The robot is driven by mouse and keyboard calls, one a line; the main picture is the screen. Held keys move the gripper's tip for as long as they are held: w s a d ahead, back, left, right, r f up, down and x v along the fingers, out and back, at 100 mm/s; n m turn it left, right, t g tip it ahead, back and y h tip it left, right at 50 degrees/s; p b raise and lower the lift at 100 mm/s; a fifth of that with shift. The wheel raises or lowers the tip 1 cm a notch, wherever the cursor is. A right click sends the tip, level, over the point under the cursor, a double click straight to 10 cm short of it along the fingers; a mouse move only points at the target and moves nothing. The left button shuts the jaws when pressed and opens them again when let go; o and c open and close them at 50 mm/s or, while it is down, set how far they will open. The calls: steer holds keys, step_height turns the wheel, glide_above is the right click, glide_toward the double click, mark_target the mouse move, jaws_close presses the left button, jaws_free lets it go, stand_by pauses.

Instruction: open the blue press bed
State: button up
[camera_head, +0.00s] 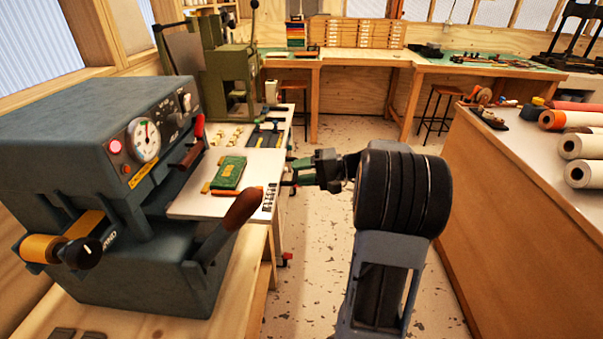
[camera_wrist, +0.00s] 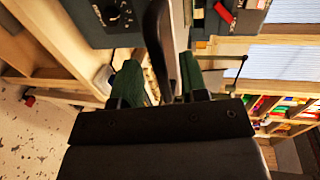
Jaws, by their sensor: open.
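The blue-grey press (camera_head: 75,135) stands at left in the head view, with a round gauge, a red lamp and a brown-handled lever (camera_head: 238,212) at its front. A pale flat plate (camera_head: 200,206) extends from it to the right, with a green book-like piece (camera_head: 228,173) on it; I cannot tell for sure that this plate is the bed. My gripper (camera_head: 291,172) is at the plate's right end. In the wrist view, its green fingers (camera_wrist: 157,75) are open. A dark bar (camera_wrist: 158,35) shows between them, apparently not clamped; what it belongs to is unclear.
A yellow foil roll (camera_head: 48,248) sits on the press's near side. A green machine (camera_head: 222,72) stands behind on a bench. The right counter (camera_head: 530,170) holds several rolls. Open speckled floor (camera_head: 315,255) lies between the benches. Stools (camera_head: 438,105) stand at the back.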

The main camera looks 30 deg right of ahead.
steer(key=v, duration=1.3)
steer(key=shift+s+d+b, duration=0.2)
steer(key=shift+d+b, duration=0.1)
steer(key=shift+b, duration=0.15)
steer(key=shift+r, duration=0.1)
step_height(320, 180, down, 9)
steer(key=s+m+g+h, duration=0.2)
steer(key=m+h, duration=0.2)
steer(key=s+a+f+g+h+p, duration=0.1)
steer(key=a+g+h, duration=0.1)
steer(key=a, duration=0.2)
steer(key=s+a+f+g+h, duration=0.1)
steer(key=a+g, duration=0.1)
steer(key=a, duration=0.1)
steer(key=s+a+r+n+h+p, duration=0.1)
steer(key=s+a+r+n+h, duration=0.1)
steer(key=a+n, duration=0.3)
steer(key=s+a+r+n+h+p, duration=0.2)
steer(key=a+n+h, duration=0.2)
steer(key=a, duration=0.9)
steer(key=shift+s+r+n+t, duration=0.35)
steer(key=shift+n+t, duration=0.05)
steer(key=shift+n, duration=0.6)
